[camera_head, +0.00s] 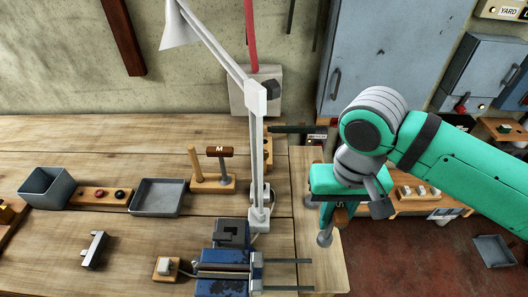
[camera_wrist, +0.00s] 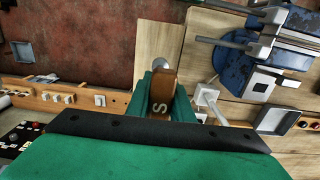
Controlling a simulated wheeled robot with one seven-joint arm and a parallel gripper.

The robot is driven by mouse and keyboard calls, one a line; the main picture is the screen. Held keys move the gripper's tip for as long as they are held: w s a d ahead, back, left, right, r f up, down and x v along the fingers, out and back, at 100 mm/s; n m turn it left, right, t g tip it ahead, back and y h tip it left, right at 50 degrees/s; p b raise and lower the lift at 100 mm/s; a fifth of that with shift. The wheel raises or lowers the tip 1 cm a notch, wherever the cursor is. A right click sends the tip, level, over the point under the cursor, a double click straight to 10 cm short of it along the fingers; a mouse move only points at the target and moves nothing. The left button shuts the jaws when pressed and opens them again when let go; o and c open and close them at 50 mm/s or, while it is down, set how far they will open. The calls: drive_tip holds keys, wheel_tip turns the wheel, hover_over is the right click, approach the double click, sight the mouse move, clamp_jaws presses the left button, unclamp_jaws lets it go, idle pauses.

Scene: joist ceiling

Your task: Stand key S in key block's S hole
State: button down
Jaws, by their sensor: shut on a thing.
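Key S (camera_wrist: 160,95), with a brown handle marked S, is clamped between the green fingers of my gripper (camera_wrist: 162,100) in the wrist view. A grey round end (camera_wrist: 160,66) shows beyond the handle. In the head view my gripper (camera_head: 327,212) is over the bench's right end, with a grey round end (camera_head: 324,238) below the fingers. A wooden block (camera_head: 228,187) stands left of the lamp, apart from my gripper. It bears a T-shaped key M (camera_head: 219,152) and a wooden post (camera_head: 195,164). I cannot make out an S hole or mark on it.
The white lamp (camera_head: 257,165) stands between the block and my gripper. A blue vise (camera_head: 222,262) with two bars is at the front. Grey bins (camera_head: 157,197) and a two-button box (camera_head: 103,196) lie left.

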sight(340, 205)
drive_tip(key=shift+r, duration=3.55)
drive_tip(key=shift+r, duration=2.5)
